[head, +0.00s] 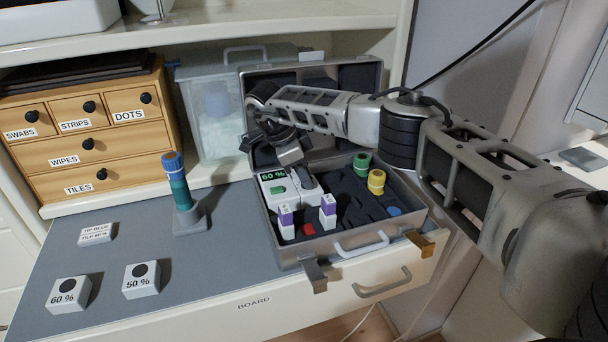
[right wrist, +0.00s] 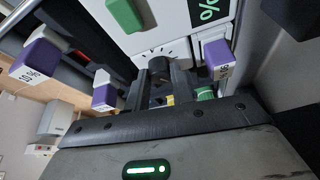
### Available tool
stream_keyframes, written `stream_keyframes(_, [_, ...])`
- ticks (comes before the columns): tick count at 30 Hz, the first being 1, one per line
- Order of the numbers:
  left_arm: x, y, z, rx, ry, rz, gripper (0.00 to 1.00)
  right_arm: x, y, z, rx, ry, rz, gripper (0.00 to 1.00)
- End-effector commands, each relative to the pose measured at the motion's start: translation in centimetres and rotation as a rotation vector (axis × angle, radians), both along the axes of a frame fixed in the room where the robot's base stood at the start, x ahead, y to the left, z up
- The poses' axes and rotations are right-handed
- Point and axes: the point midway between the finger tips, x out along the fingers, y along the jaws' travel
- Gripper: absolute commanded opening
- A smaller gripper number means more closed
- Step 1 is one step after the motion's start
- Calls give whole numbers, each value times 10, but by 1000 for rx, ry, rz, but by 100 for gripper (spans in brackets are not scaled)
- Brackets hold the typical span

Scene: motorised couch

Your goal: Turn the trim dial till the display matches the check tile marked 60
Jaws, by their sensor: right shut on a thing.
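A white device (head: 269,199) sits in the open metal case, and its green display (head: 272,176) reads 60 %. In the right wrist view only a "%" of the display (right wrist: 208,9) shows. The dark trim dial (right wrist: 158,66), with tick marks around it, is between the fingers of my right gripper (right wrist: 165,82), which is shut on it. In the head view my right gripper (head: 301,172) reaches down over the device and hides the dial. The check tile marked 60 % (head: 65,293) stands at the front left of the grey board. My left gripper is not in view.
A 50 % tile (head: 141,280), a tip card (head: 95,234) and a holder with a blue-and-green stick (head: 178,185) stand on the board. The case (head: 290,257) also holds purple-topped blocks (head: 328,208) and green and yellow spools (head: 376,181). A drawer cabinet (head: 90,135) stands behind.

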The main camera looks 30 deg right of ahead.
Motion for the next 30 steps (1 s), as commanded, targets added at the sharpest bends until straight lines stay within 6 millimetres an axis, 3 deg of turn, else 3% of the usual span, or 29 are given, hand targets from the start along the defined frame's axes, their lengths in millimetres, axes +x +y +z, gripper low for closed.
stream_keyframes(9, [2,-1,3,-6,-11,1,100,1,0,1,1,-4,-94,1])
stream_keyframes(23, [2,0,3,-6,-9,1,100,1,0,2,1,-3,-105,1])
stream_keyframes(24, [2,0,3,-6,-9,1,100,1,0,2,0,-4,-105,29])
stream_keyframes(26, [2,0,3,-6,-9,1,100,1,0,1,0,-3,-105,46])
stream_keyframes(30, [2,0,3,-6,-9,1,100,1,0,1,0,-2,-104,46])
